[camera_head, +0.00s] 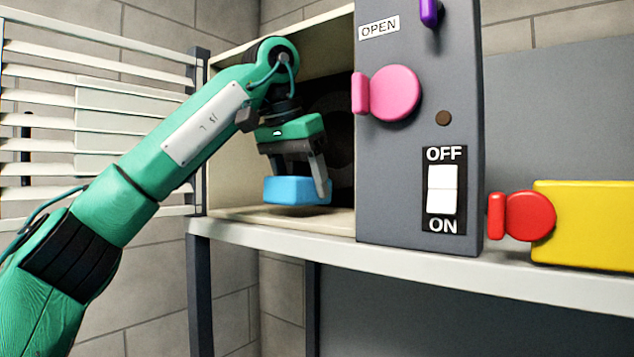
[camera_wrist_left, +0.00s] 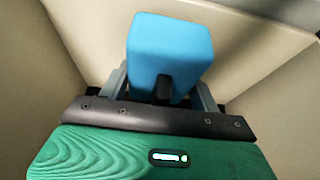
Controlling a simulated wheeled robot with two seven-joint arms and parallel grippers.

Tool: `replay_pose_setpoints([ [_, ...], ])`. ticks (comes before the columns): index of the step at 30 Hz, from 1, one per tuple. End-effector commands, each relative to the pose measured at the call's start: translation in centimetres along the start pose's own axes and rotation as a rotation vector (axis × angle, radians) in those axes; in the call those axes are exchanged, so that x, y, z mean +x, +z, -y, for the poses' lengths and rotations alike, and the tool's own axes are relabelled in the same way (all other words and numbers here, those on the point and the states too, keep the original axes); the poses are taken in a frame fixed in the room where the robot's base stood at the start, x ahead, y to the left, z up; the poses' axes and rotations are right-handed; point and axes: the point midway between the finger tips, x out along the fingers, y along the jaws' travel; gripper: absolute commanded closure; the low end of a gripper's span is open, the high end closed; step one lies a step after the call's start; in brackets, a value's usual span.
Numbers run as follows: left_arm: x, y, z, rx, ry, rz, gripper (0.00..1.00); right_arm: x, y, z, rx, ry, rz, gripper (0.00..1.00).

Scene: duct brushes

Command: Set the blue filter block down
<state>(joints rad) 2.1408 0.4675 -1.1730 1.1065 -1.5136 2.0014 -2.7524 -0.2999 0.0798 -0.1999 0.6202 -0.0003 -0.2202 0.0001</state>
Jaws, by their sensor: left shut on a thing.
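The blue filter block (camera_head: 292,190) is a light blue box inside the open cream duct box in the head view. My left gripper (camera_head: 296,178) points down and is shut on it. The block hangs a little above the duct floor (camera_head: 285,217), with a shadow under it. In the left wrist view the blue filter block (camera_wrist_left: 170,50) sits between the fingers of my left gripper (camera_wrist_left: 163,90), with cream walls around it. My right gripper is not in view.
Right of the opening stands a grey panel (camera_head: 419,215) with a pink knob (camera_head: 394,93) and a white OFF/ON switch (camera_head: 443,190). A yellow box (camera_head: 590,225) with a red knob (camera_head: 528,216) stands further right on the shelf (camera_head: 480,269). A white slatted louvre (camera_head: 110,115) is at left.

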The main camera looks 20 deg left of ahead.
Motion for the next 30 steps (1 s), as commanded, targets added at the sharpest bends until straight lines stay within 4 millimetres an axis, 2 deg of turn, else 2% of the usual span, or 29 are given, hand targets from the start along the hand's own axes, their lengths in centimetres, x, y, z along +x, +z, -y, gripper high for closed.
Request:
replay_pose_setpoints([
  [5,0.5,-1.9,-0.1,0.001,0.002,0.004,0.67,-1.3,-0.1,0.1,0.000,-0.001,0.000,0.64],
  [9,1.4,-4.5,-0.1,0.000,0.000,0.004,0.67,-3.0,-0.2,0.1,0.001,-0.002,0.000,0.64],
  [13,2.9,-3.6,0.1,0.001,0.000,0.003,0.67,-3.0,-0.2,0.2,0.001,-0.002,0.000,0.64],
  [24,3.4,-3.3,0.0,0.000,0.000,0.001,0.67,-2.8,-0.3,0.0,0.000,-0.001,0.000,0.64],
  [25,3.3,-3.4,0.0,0.000,0.000,0.001,0.31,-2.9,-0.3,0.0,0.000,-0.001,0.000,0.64],
  [27,3.3,-3.4,0.0,0.000,0.000,0.001,0.17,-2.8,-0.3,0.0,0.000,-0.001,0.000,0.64],
  [30,3.3,-3.4,0.0,0.000,0.000,0.001,0.15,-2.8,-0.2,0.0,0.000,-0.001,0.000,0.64],
])
